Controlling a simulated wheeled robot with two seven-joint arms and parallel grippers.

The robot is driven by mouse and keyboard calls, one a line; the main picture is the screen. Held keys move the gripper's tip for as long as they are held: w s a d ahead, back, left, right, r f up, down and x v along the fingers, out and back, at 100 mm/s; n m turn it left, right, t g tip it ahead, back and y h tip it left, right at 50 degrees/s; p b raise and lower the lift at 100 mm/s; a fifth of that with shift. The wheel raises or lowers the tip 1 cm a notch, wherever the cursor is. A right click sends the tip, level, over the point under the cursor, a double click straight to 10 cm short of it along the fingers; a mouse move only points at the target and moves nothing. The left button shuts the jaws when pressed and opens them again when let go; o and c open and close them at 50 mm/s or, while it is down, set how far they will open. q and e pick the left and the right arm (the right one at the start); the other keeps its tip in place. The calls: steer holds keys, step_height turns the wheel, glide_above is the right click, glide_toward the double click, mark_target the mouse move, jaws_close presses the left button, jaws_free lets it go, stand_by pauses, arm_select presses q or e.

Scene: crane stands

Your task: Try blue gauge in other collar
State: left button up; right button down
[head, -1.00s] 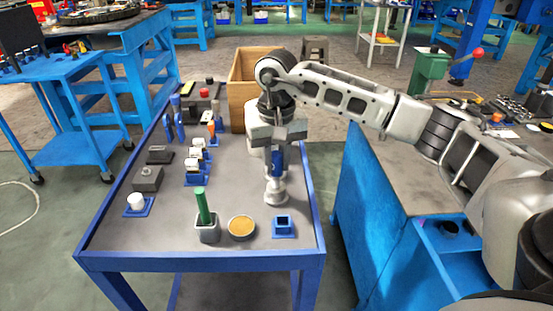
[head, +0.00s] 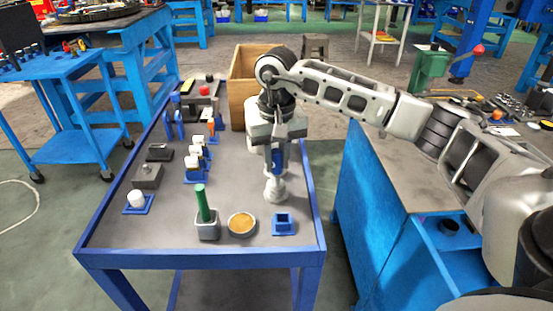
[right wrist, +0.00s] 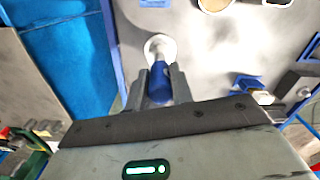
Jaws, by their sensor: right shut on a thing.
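The blue gauge (head: 277,160) is upright between the fingers of my right gripper (head: 276,150), which is shut on it. It also shows in the right wrist view (right wrist: 158,84). Its lower end is at a round pale-grey collar (head: 276,188) on the table; the collar also shows in the right wrist view (right wrist: 160,46). I cannot tell how deep the gauge sits in it. A green gauge (head: 202,203) stands slightly tilted in a square grey collar (head: 207,231) near the front edge. My left gripper is out of view.
A blue square holder (head: 285,225) and a round tan-filled dish (head: 241,224) lie at the front. A white piece on a blue base (head: 137,202) and grey blocks (head: 148,176) stand at left. A wooden box (head: 243,90) is at the back. The blue-rimmed table (head: 120,250) has bare room mid-table.

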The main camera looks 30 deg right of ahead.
steer(key=shift+r+p, duration=1.65)
steer(key=shift+r, duration=0.7)
